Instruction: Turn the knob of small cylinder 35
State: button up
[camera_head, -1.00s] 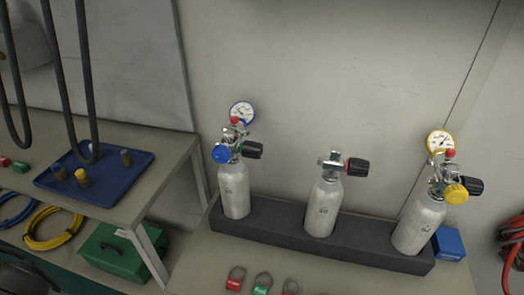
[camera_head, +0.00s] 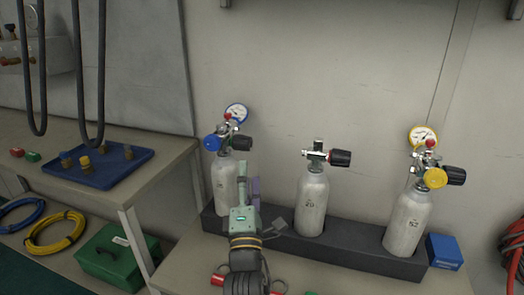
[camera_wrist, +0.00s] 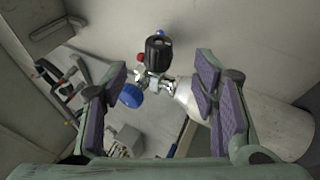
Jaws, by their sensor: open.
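Three small silver cylinders stand upright in a row: the left cylinder (camera_head: 225,190), the middle cylinder (camera_head: 312,205) and the right cylinder (camera_head: 407,222). Their number marks are too small to read, so I cannot tell which is 35. Each has a black knob pointing right: left knob (camera_head: 242,143), middle knob (camera_head: 341,158), right knob (camera_head: 455,176). My gripper (camera_head: 249,182) is open and empty, in front of the left cylinder and partly covering it. In the wrist view, the left cylinder's black knob (camera_wrist: 158,48) and blue regulator cap (camera_wrist: 131,95) show between the spread fingers.
The cylinders stand in a dark rack (camera_head: 350,246) against the wall. Gauges sit above the left and right ones. A blue box (camera_head: 444,251) is at the right. A side bench holds a blue tray (camera_head: 135,158); hoses hang above it. Tags lie in front of the rack.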

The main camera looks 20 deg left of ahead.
aim_at(246, 149)
jog(key=p+x, duration=0.2)
jog(key=x, duration=0.7)
jog(key=shift+s+r, duration=0.1)
jog(key=shift+r, duration=0.1)
jog(key=shift+w+a+r+p, duration=0.15)
jog(key=shift+w+a+p, duration=0.15)
jog(key=shift+w, duration=0.3)
jog(key=shift+c, duration=0.3)
jog(key=c, duration=1.1)
jog(key=shift+c, duration=0.2)
jog(key=shift+r+p, duration=0.15)
jog(key=shift+p, duration=0.15)
